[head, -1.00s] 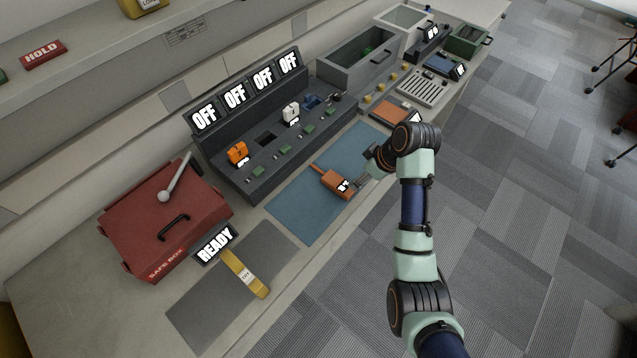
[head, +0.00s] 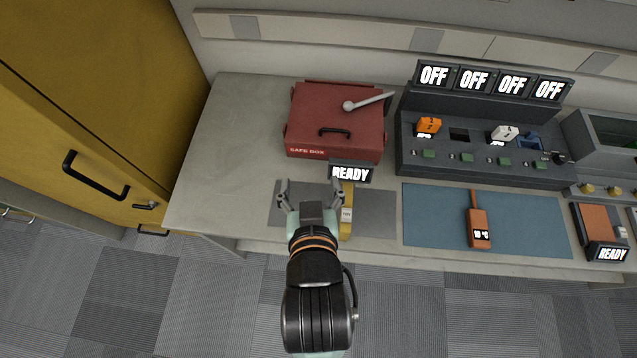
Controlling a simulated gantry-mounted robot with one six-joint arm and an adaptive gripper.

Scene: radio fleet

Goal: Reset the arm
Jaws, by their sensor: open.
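My gripper (head: 309,184) is open and empty. It is over the left part of the grey mat (head: 375,213), in front of the red safe box (head: 335,110). A yellow tagged item (head: 347,200) lies on the mat just right of my gripper, partly hidden by it. I see no contact between them. My arm reaches in from the bottom of the view.
An orange radio (head: 478,225) lies on the blue mat (head: 430,215). A dark charger rack (head: 480,165) with several OFF displays stands behind. A READY sign (head: 351,173) stands before the box. A yellow cabinet (head: 100,100) is at the left. Bare counter (head: 215,160) lies left of the box.

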